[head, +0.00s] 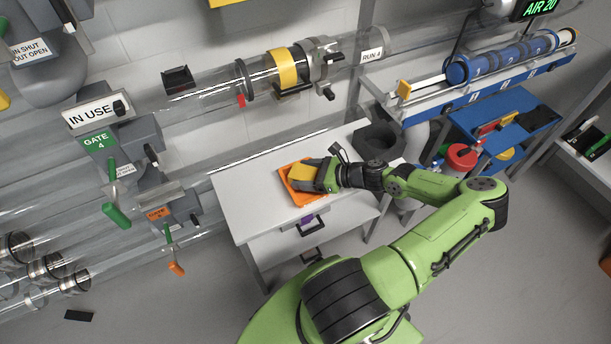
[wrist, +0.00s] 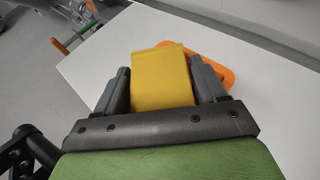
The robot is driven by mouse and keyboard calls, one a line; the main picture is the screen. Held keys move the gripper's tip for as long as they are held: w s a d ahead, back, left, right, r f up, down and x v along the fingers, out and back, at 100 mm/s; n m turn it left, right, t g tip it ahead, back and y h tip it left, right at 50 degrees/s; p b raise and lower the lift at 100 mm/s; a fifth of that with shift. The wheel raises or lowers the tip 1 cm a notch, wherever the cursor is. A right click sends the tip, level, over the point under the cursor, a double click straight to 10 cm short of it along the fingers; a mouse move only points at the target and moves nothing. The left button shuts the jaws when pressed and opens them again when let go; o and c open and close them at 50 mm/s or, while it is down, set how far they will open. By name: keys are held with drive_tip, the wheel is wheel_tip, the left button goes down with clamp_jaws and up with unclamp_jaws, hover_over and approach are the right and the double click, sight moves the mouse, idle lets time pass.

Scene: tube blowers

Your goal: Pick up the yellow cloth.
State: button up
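The yellow cloth (head: 301,172) is a thick, folded, block-like piece over the orange tray (head: 287,184). In the wrist view the cloth (wrist: 160,80) fills the space between the two fingers of my gripper (wrist: 162,82), with a finger against each side. My gripper (head: 318,174) is shut on it, and the cloth's far end sticks out past the fingertips. In the wrist view the orange tray (wrist: 216,68) shows behind and to the right, the rest hidden by the cloth and a finger. I cannot tell how far the cloth is above the tray.
The tray is on a white-topped table (head: 240,194) with drawers. A dark block with a round opening (head: 379,142) stands at its back right. Clear tubes with gates (head: 110,150) run along the left and wall. The tabletop's left part is free.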

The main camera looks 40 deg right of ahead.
sight(305, 172)
drive_tip(key=c, duration=0.6)
wheel_tip(305, 172, up, 10)
drive_tip(key=p, duration=0.4)
drive_tip(key=shift+r, duration=0.1)
